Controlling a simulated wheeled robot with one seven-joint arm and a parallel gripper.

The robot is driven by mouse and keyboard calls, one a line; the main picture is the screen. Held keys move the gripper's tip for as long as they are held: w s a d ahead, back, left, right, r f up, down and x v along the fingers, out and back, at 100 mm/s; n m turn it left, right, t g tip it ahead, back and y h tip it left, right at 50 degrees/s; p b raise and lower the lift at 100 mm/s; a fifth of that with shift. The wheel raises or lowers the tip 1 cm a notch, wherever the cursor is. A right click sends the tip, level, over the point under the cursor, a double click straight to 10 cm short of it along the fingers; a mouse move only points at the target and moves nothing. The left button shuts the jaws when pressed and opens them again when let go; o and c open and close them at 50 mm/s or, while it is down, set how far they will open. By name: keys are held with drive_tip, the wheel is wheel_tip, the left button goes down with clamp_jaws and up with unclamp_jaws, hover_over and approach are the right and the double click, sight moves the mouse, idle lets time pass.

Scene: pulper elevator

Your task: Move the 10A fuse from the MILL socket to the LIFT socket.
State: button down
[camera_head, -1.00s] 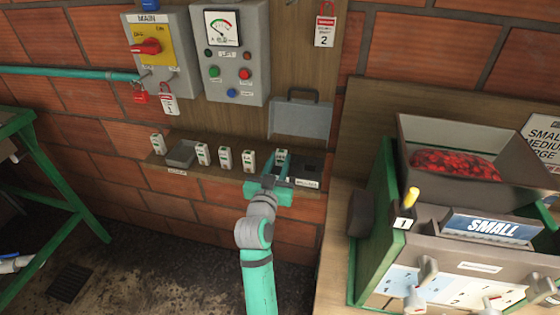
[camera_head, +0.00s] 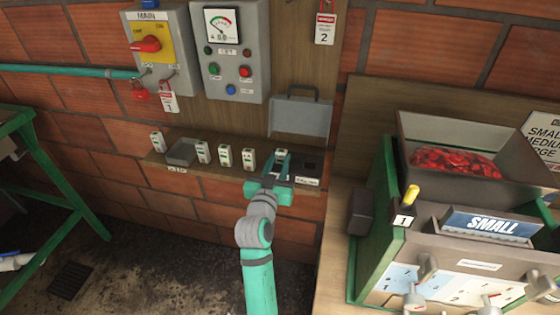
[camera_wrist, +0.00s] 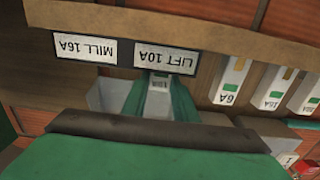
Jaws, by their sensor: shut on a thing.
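My gripper (camera_head: 279,163) is at the fuse holder at the right part of the wall shelf. In the wrist view my gripper (camera_wrist: 157,95) is shut on a pale fuse (camera_wrist: 158,84), right by the upside-down LIFT 10A label (camera_wrist: 165,60). The fuse's marking is too small to read surely. Its top also shows between the fingers in the head view (camera_head: 282,153). The MILL 16A label (camera_wrist: 85,48) is beside the LIFT label; the dark MILL socket (camera_head: 309,166) looks empty. How deep the held fuse sits is hidden by my fingers.
Several spare fuses (camera_head: 226,155) stand along the shelf left of my gripper, the nearest (camera_head: 249,159) close by. A grey tray (camera_head: 181,153) lies among them. The raised grey cover (camera_head: 300,117) is above the sockets. The pulper machine (camera_head: 460,210) stands to the right.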

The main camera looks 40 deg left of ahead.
drive_tip(key=c, duration=1.3)
unclamp_jaws()
drive_tip(key=shift+c, duration=0.2)
drive_tip(key=v, duration=1.1)
drive_tip(key=shift+d, duration=0.2)
